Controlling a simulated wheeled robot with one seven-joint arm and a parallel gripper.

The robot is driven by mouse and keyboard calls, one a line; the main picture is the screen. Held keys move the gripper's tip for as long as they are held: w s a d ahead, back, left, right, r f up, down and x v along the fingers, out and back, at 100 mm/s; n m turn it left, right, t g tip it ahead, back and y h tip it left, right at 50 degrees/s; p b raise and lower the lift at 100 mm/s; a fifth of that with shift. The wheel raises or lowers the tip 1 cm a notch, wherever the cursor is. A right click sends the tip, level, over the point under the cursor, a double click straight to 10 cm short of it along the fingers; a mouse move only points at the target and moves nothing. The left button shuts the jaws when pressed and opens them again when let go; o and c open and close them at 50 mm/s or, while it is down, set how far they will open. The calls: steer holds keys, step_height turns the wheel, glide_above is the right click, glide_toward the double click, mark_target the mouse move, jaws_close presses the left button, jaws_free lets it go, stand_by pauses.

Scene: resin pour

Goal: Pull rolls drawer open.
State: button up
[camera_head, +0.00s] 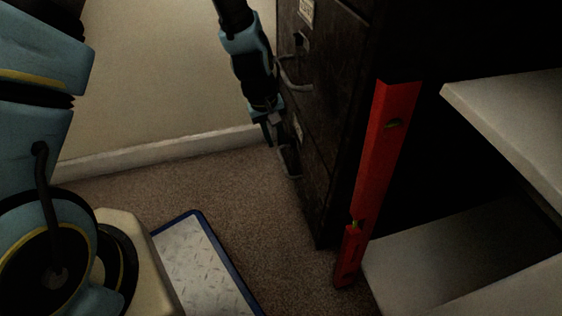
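A dark filing cabinet (340,110) stands right of centre, its drawer fronts facing left. An upper drawer has a curved handle (293,78) and a pale label (307,11). A lower drawer has a label (297,131) and a handle (290,163). The label text is too small to read, so I cannot tell which is the rolls drawer. Both drawers look shut. My gripper (272,128) points down beside the cabinet front, just above and left of the lower handle. Its fingers are small and dark; I cannot tell their gap or any contact.
A red spirit level (375,160) leans upright at the cabinet's right side. Pale shelves (510,110) stand at the right. A blue-edged mat or tray (205,270) lies on the brown carpet (240,190). A wall with a baseboard (170,151) is behind. Carpet before the cabinet is clear.

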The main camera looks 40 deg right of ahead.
mark_target(282, 162)
steer(key=f+b, duration=0.1)
steer(key=f, duration=0.2)
steer(key=d+f+b, duration=0.1)
steer(key=f, duration=0.2)
steer(key=f+b, duration=0.2)
steer(key=shift+s+d+f, duration=0.25)
steer(key=shift+f, duration=0.15)
jaws_close()
stand_by(1.0)
